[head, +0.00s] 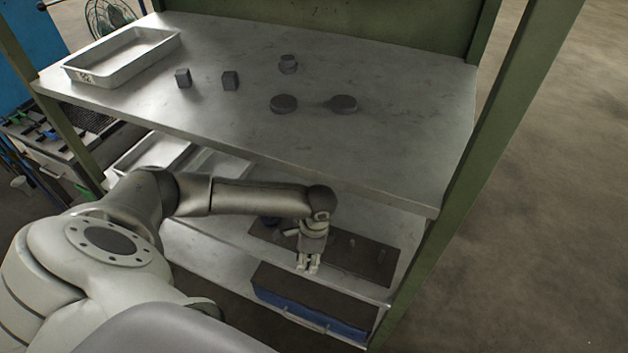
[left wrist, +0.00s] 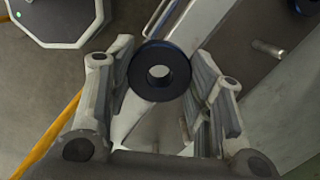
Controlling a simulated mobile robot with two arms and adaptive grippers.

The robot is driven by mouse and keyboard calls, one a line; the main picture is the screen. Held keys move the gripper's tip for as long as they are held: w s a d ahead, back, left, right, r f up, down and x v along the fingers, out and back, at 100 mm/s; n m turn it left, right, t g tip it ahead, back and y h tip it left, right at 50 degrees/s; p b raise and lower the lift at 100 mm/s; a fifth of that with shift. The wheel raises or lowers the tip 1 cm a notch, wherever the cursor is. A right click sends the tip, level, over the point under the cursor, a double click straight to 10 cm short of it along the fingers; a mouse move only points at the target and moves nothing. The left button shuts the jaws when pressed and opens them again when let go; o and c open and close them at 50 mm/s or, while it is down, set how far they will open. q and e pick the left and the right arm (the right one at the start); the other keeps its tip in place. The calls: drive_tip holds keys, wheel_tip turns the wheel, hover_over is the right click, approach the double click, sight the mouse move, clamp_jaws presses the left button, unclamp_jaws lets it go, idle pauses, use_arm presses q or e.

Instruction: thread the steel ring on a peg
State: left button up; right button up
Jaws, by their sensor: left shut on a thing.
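The steel ring (left wrist: 160,93) is dark and round with a centre hole. In the left wrist view it sits between the fingers of my left gripper (left wrist: 160,85), which is shut on it. In the head view the left gripper (head: 308,266) points down over the front part of a dark peg board (head: 338,246) on the lower shelf; I cannot make out the ring there. A short metal peg (left wrist: 268,48) stands to the right of the ring in the left wrist view, apart from it. The board's upright peg (head: 352,243) shows right of the gripper. My right gripper is not in view.
The upper shelf (head: 400,150) overhangs behind the gripper, with a white tray (head: 122,58), two dark blocks and several round pieces. A green post (head: 490,140) stands at right. A blue-fronted box (head: 310,312) sits below the board.

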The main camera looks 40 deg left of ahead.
use_arm(q)
drive_tip(key=shift+w+a+f+b, duration=0.1)
drive_tip(key=shift+w+a+b, duration=0.1)
drive_tip(key=shift+w+b, duration=0.4)
drive_tip(key=shift+w+a+f+b, duration=0.1)
drive_tip(key=shift+w+a+b, duration=0.1)
drive_tip(key=shift+w+b, duration=0.4)
drive_tip(key=shift+w+a+b, duration=0.4)
drive_tip(key=shift+w+b, duration=1.1)
drive_tip(key=shift+w+a+b, duration=0.35)
drive_tip(key=shift+w+b, duration=1.1)
drive_tip(key=shift+w, duration=0.05)
drive_tip(key=shift+w+a+b, duration=0.4)
drive_tip(key=shift+w+b, duration=1.1)
drive_tip(key=shift+f+b, duration=0.35)
drive_tip(key=shift+f, duration=0.9)
